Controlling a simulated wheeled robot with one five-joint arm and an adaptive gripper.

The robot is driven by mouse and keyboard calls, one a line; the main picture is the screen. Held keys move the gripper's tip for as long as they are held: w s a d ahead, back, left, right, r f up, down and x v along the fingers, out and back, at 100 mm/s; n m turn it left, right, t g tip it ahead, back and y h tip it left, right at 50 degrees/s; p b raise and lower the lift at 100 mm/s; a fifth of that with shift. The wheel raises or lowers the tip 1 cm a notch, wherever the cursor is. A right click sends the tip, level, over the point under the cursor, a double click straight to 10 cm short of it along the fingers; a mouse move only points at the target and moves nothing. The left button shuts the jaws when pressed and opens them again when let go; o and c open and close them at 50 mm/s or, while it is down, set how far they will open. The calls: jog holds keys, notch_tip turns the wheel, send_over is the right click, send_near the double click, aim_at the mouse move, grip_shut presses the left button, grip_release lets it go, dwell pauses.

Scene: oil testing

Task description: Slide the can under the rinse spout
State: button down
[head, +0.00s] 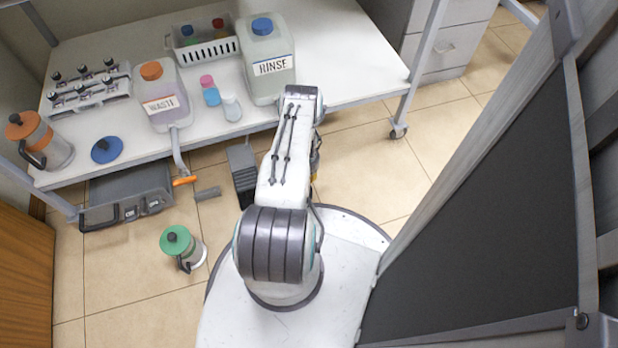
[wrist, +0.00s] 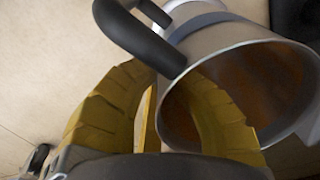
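The can (wrist: 238,75) shows in the wrist view as an open metal vessel, tilted in the picture, with a blue-grey band, an orange-brown inside and a black handle (wrist: 140,38). My gripper (wrist: 163,70) has yellow fingers, spread at the base, with tips by the handle and the right finger overlapping the can's mouth. Whether they press on the handle is unclear. In the head view my arm hides the gripper, apart from a bit of yellow, and the can. The RINSE jug (head: 266,50), blue-capped, stands on the table's right part; its spout is hidden behind my arm.
The WASTE jug (head: 162,105) has a spout with an orange tip (head: 184,181). A blue lid (head: 107,150) and an orange-lidded can (head: 38,140) are on the table (head: 340,65). A green-lidded can (head: 183,248) stands on the floor. A dark panel (head: 480,220) borders the right.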

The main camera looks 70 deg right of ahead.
jog(key=shift+w+d, duration=0.1)
jog(key=shift+d, duration=0.05)
jog(key=c, duration=1.3)
grip_release()
jog(key=shift+c, duration=0.2)
